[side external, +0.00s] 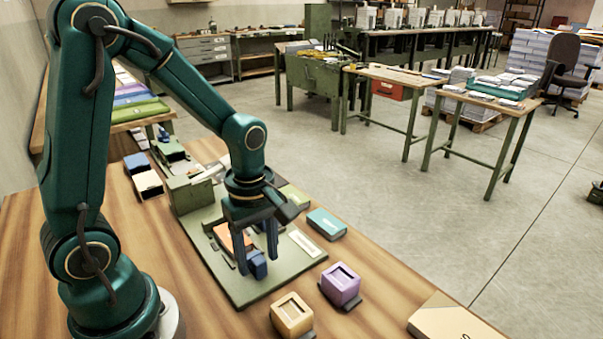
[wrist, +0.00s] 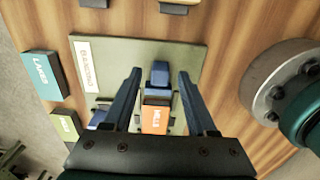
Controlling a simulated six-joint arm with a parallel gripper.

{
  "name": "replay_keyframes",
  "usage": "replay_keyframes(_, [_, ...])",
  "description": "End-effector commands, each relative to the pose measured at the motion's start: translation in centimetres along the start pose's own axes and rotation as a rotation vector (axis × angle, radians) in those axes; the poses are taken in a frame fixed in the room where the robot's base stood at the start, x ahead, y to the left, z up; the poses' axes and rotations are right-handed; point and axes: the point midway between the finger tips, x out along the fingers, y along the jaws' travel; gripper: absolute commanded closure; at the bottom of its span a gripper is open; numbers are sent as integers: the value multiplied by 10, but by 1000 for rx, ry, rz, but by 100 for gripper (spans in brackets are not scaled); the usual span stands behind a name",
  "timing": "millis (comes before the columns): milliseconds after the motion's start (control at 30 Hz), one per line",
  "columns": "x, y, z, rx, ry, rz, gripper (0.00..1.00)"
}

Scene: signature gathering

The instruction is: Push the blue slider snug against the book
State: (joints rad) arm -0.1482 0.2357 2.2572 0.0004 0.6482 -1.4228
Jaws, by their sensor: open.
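The blue slider (side external: 257,265) is a small block on the green base plate (side external: 245,292); it also shows in the wrist view (wrist: 159,74). The orange book (side external: 228,236) lies flat on the plate just behind it, and shows in the wrist view (wrist: 155,120) with white lettering on its end. I cannot tell whether slider and book touch. My gripper (side external: 256,266) points down, its fingers apart with one on each side of the slider. In the wrist view my gripper (wrist: 159,74) shows a gap between each fingertip and the slider.
A teal book (side external: 326,223) and a green book (side external: 295,198) lie right of the plate. A purple block (side external: 340,284) and a tan block (side external: 292,315) stand in front. A green block (side external: 193,194) stands at the plate's back. Bare wood lies left of the plate.

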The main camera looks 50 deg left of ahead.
Motion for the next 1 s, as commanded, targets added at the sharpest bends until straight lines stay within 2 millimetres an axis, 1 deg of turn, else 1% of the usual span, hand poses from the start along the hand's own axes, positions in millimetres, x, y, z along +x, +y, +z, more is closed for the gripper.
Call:
replay_keyframes(100, [0,0,0,0,0,0,43])
replay_keyframes(133, [0,0,0,0,0,0,46])
replay_keyframes(167, [0,0,0,0,0,0,58])
replay_keyframes(200, [0,0,0,0,0,0,73])
replay_keyframes(267, [0,0,0,0,0,0,96])
replay_keyframes(300, [0,0,0,0,0,0,100])
replay_keyframes(1000, [-1,0,0,0,0,-1,100])
